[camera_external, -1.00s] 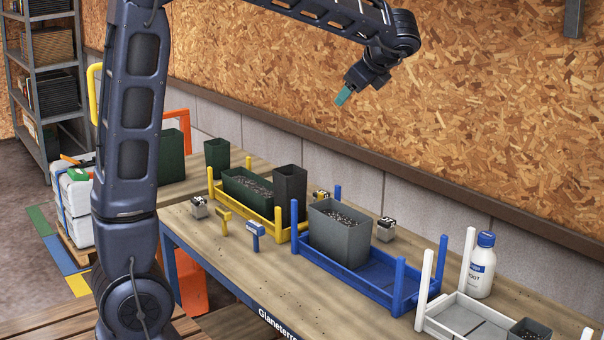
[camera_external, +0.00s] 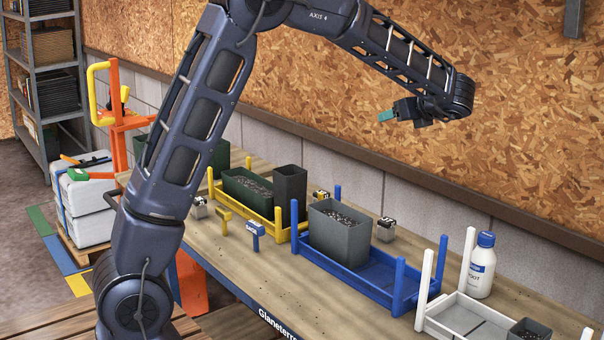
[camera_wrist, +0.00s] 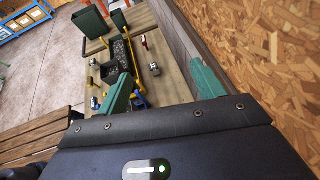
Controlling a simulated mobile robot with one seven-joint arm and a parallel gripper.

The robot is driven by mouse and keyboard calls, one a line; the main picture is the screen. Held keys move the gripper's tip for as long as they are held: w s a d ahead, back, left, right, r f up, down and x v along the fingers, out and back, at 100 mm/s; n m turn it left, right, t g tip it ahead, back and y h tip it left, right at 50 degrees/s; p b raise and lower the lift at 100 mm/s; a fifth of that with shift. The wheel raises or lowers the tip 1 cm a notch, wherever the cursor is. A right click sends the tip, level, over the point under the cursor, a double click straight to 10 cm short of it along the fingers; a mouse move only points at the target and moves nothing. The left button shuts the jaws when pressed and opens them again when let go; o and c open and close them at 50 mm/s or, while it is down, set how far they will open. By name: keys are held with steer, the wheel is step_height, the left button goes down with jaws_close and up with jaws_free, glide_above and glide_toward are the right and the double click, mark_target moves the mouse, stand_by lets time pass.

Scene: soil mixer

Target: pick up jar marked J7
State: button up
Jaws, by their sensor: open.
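My gripper (camera_external: 387,115) is high above the bench, apart from everything, with green fingers.
A yellow rack (camera_external: 238,205) holds dark planters; a blue rack (camera_external: 372,283) holds a grey planter (camera_external: 340,240) of soil. A white rack (camera_external: 462,318) and white bottle (camera_external: 481,266) stand at right. A chipboard wall (camera_external: 500,130) runs behind the bench.

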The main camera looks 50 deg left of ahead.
mark_target(387, 220)
step_height(387, 220, down, 28)
steer(key=shift+x, duration=2.5)
steer(key=shift+c, duration=0.5)
steer(key=c, duration=1.1)
steer(key=shift+r, duration=0.1)
